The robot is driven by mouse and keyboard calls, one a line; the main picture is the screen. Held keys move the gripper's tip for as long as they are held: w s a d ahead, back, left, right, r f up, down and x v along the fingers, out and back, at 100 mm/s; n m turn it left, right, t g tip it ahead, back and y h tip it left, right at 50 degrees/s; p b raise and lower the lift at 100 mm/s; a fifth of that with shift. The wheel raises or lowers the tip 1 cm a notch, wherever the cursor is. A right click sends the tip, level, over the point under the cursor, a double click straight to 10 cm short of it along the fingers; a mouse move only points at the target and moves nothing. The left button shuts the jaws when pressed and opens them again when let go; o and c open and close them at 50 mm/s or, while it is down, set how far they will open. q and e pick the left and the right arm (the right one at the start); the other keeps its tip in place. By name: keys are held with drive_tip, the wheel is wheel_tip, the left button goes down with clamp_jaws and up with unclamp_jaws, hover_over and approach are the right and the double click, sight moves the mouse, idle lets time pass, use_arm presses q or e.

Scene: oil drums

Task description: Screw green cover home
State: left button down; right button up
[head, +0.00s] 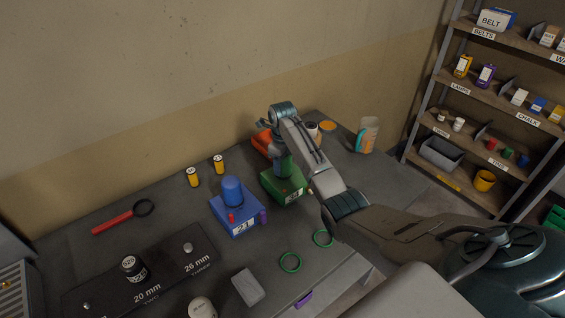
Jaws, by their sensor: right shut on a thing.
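My right gripper (281,148) reaches in from the right and points down over the green base (284,186). It is shut on the green cover (285,166), a dark green cylinder that stands upright on top of the green base. The gripper and wrist hide the cover's upper part. I cannot tell whether a gap is left between cover and base. The green base carries a white number label and sits toward the back of the grey bench. My left gripper is not in view.
A blue base (237,216) with a blue cover stands left of the green one. An orange thing (265,142) is close behind the gripper. Two green rings (290,262) and a grey block (248,287) lie in front. A dark socket tray (140,276) fills the front left.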

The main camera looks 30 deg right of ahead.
drive_tip(key=shift+m, duration=0.9)
drive_tip(key=o, duration=1.2)
